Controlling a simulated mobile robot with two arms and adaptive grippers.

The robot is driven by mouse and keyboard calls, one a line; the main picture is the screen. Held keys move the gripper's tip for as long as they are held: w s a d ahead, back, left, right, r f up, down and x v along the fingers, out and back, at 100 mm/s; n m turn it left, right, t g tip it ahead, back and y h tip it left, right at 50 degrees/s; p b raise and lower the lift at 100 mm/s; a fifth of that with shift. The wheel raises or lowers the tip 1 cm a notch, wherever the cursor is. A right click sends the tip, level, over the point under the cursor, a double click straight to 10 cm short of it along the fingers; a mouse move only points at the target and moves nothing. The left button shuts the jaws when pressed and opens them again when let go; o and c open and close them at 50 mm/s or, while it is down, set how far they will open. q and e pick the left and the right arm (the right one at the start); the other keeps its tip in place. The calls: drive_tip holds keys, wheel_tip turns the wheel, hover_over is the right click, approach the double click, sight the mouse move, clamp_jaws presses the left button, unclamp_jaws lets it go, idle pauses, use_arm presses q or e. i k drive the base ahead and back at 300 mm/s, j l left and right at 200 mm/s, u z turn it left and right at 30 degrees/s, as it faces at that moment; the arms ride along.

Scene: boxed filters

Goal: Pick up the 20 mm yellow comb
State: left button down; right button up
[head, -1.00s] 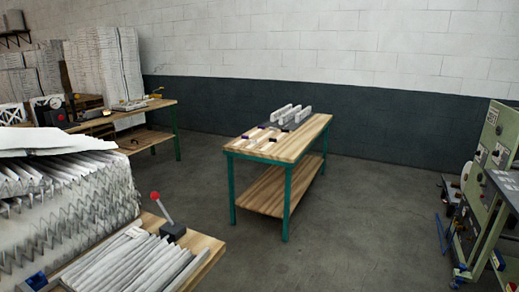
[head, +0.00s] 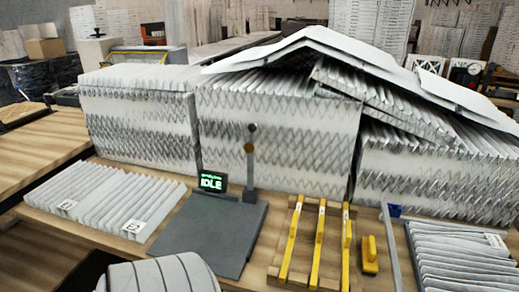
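Three long yellow combs lie side by side on a wooden rack (head: 300,279) on the bench in the head view: a left comb (head: 291,243), a middle comb (head: 318,243) and a right comb (head: 346,248). Each has a small pale label near its far end. The labels are too small to read, so I cannot tell which comb is the 20 mm one. A short yellow piece (head: 369,254) lies just right of the rack. Neither of my grippers is in view.
A grey plate (head: 205,235) with an upright post and a display (head: 211,182) reading "IDLE" is left of the rack. Pleated filter packs lie at left (head: 105,200) and right (head: 455,260). Tall pleated stacks (head: 275,140) stand behind. A grey-blue bar (head: 391,245) lies right of the short piece.

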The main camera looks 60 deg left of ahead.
sight(316, 265)
drive_tip(key=u, duration=1.4)
drive_tip(key=j+z, duration=0.15)
drive_tip(key=j, duration=0.25)
drive_tip(key=k+j+z, duration=0.15)
drive_tip(key=j, duration=0.25)
drive_tip(key=j+z, duration=0.1)
drive_tip(key=j, duration=0.3)
drive_tip(key=k+j+z, duration=0.15)
drive_tip(key=j, duration=0.2)
